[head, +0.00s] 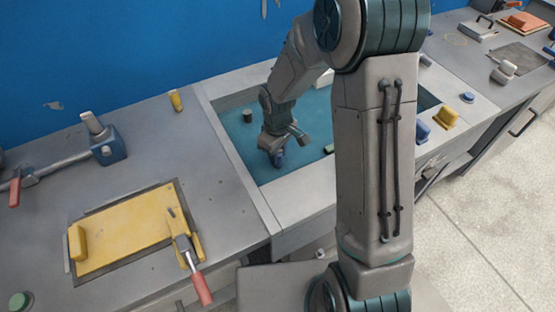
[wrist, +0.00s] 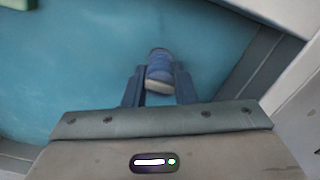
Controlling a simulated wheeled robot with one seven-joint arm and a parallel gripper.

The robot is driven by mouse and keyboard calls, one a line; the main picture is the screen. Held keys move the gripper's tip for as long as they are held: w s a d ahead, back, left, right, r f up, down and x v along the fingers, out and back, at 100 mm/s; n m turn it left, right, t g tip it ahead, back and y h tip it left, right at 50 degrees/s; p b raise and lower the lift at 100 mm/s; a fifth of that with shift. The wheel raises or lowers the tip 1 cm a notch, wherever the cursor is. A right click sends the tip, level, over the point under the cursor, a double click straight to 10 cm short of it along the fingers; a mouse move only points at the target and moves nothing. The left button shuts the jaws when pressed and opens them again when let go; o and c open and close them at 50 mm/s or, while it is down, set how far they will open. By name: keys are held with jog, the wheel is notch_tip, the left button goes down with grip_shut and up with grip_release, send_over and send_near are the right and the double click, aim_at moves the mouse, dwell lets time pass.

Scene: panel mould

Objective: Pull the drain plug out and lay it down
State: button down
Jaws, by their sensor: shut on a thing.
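The drain plug, a blue knob with a pale grey end (wrist: 160,75), is between the two blue-grey fingers of my gripper (wrist: 159,92) in the wrist view. My gripper is shut on it. In the head view my gripper (head: 277,156) is down inside the teal basin (head: 305,153), towards its front left, with a bit of blue at the fingertips. I cannot tell whether the plug is seated or clear of the basin floor. No drain hole shows.
A dark short cylinder (head: 248,116) stands in the basin's back left. A yellow panel (head: 125,230) with a red-handled clamp (head: 200,288) lies on the left bench. Blue (head: 422,131) and yellow (head: 446,117) blocks sit on the right rim. The bench left of the basin has bare room.

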jog(key=shift+r+p, duration=1.45)
jog(key=shift+r, duration=0.75)
jog(key=shift+r+p, duration=1.4)
jog(key=shift+r, duration=0.6)
